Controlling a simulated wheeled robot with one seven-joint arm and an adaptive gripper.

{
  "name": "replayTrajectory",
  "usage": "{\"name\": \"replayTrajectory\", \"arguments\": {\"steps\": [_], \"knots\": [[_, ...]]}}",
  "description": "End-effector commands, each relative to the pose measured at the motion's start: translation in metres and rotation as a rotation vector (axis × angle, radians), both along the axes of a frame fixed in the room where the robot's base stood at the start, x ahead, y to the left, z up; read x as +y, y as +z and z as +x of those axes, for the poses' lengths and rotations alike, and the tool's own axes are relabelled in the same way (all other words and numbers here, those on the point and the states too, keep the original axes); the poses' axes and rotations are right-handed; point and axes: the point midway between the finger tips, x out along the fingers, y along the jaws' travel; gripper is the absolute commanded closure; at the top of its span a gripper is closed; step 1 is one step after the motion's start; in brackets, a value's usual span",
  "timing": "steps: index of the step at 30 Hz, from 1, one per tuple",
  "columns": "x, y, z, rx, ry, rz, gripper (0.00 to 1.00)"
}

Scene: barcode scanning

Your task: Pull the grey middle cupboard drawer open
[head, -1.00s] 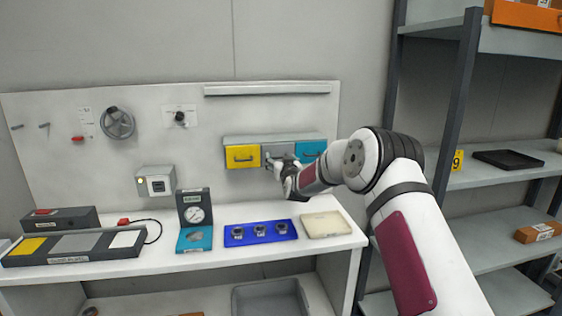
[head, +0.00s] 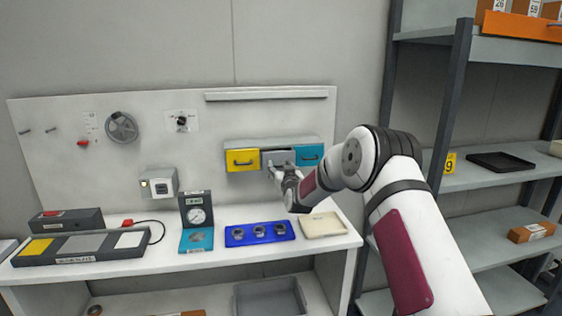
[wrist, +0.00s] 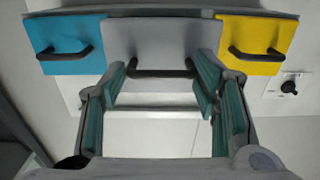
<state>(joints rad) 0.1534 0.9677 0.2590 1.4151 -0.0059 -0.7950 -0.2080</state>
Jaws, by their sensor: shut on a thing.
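The grey middle drawer (head: 279,157) sits between the yellow drawer (head: 242,160) and the blue drawer (head: 309,155) in the small wall cupboard (head: 272,142). In the wrist view the picture is upside down, and the grey drawer front (wrist: 160,45) looks larger and nearer than its neighbours, standing out in front of them. Its dark bar handle (wrist: 150,73) lies between the fingers of my gripper (wrist: 160,82). My gripper (head: 275,173) is shut on this handle. In the head view the gripper partly hides the lower part of the grey front.
Below is the white bench (head: 345,240) with a blue tray (head: 288,236) of several metal parts, a cream tray (head: 323,225) and a gauge (head: 196,215). A shelf rack (head: 455,110) stands to the right of my arm. The yellow and blue drawers are closed.

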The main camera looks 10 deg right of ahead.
Motion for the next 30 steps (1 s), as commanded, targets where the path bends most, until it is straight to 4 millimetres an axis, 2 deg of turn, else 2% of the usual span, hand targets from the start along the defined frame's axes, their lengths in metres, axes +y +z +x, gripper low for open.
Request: {"name": "replayTrajectory", "arguments": {"steps": [1,6,17,18,19,30], "knots": [[-0.001,0.002,-0.011,0.004,0.0,-0.003,0.95],[-0.001,0.001,-0.025,0.002,-0.001,-0.002,0.95],[-0.001,-0.001,-0.026,0.0,-0.001,-0.001,0.95],[-0.001,-0.001,-0.026,0.0,-0.001,-0.001,0.36],[-0.001,-0.001,-0.026,0.0,-0.001,-0.001,0.32],[0.002,-0.001,-0.026,0.001,0.003,0.0,0.32]]}}
